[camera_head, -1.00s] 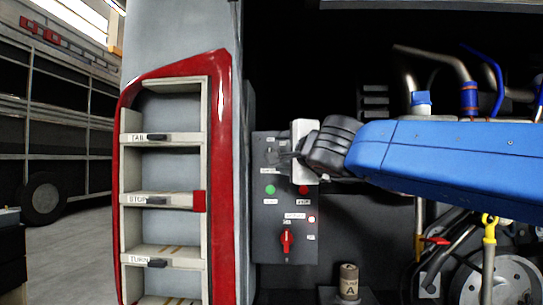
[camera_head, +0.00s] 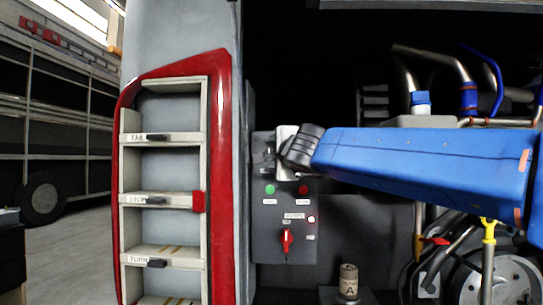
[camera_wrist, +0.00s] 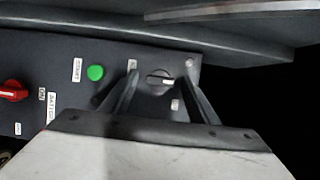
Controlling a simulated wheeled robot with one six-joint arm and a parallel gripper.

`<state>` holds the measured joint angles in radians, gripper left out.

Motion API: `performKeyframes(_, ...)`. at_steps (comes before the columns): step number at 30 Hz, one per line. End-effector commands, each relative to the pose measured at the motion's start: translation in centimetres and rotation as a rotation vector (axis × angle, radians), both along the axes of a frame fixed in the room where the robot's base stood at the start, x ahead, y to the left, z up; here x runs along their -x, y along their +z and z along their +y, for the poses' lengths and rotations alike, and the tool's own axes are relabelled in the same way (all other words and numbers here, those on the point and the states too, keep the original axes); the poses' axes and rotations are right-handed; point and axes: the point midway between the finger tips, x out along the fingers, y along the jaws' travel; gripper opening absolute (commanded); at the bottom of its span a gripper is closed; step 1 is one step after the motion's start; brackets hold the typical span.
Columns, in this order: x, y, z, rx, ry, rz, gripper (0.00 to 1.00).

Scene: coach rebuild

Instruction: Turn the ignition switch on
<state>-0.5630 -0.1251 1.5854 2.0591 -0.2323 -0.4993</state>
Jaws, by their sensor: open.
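The ignition switch (camera_wrist: 161,78) is a round black knob with a pale pointer. In the wrist view it sits at the end of the dark control panel (camera_wrist: 60,75), between my two fingers. My gripper (camera_wrist: 160,85) is open, with one finger on each side of the knob. I cannot tell whether either finger touches it. In the head view my gripper (camera_head: 270,155) is at the top of the control panel (camera_head: 265,225) and largely hides the knob. The knob's label is not readable.
A green START button (camera_wrist: 95,73) is beside my gripper. A red-framed lamp column (camera_head: 225,150) stands left; engine pipes (camera_head: 450,65) are to the right.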

Motion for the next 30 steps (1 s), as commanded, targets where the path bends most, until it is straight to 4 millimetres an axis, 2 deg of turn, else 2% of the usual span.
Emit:
performKeyframes(2, 0.02, 0.00, 0.00, 0.000, 0.000, 0.000, 0.55)
performKeyframes(7, 0.03, 0.00, 0.00, 0.000, 0.000, 0.000, 0.14)
performKeyframes(20, 0.03, -0.09, 0.00, -0.024, 0.000, -0.001, 0.14)
performKeyframes(30, 0.06, -0.17, 0.04, -0.126, 0.001, -0.005, 0.14)
